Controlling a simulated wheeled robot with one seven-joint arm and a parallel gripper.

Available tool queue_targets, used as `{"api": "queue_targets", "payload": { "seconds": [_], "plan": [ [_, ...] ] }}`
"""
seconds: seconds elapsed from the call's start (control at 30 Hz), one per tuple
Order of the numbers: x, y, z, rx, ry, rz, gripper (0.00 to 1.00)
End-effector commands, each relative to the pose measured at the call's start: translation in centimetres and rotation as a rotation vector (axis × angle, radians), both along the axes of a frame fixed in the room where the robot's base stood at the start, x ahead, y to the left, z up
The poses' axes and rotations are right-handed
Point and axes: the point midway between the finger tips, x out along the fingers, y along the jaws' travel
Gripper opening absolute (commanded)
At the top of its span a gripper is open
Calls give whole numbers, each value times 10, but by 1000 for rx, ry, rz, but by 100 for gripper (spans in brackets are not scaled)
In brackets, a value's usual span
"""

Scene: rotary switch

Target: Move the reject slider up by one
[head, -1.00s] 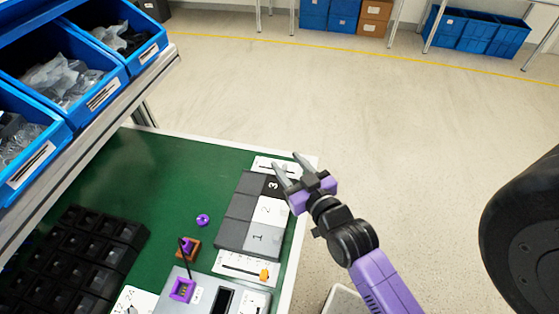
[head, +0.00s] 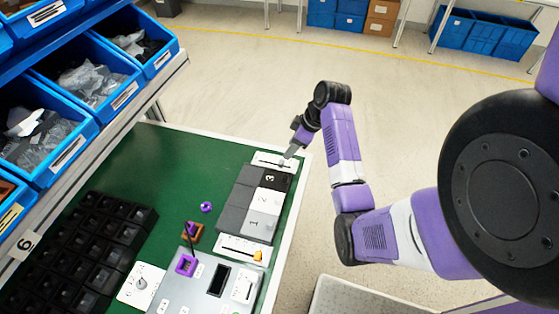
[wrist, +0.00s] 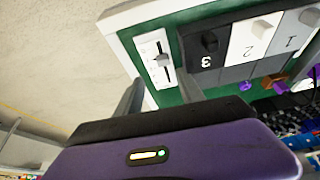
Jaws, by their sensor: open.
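A white slider panel (head: 272,160) lies at the far end of the green table, beyond the block marked 3. In the wrist view this panel (wrist: 147,44) shows a slot, tick marks and a grey knob (wrist: 162,60). A second slider panel (head: 236,247), with an orange knob (head: 258,254), lies near block 1. I cannot read the labels to tell which is the reject slider. My gripper (head: 288,158) is at the far panel's right end; in the wrist view its open, empty fingers (wrist: 161,88) point toward the panel. Contact with the knob is not visible.
The numbered grey, white and black block (head: 236,203) is beside the far panel. A grey control box (head: 205,285), a purple ring (head: 206,207) and black trays (head: 100,240) fill the nearer table. Blue bins (head: 85,85) stand at left. Open floor lies right.

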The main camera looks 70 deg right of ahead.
Motion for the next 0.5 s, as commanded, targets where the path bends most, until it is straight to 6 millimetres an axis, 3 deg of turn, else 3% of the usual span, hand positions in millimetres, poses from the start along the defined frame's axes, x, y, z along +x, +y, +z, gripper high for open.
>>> {"api": "queue_targets", "payload": {
  "seconds": [0.17,0.5],
  "plan": [
    [0,6,-8,4,14,52,45],
    [19,8,-53,3,14,49,45]
  ]
}}
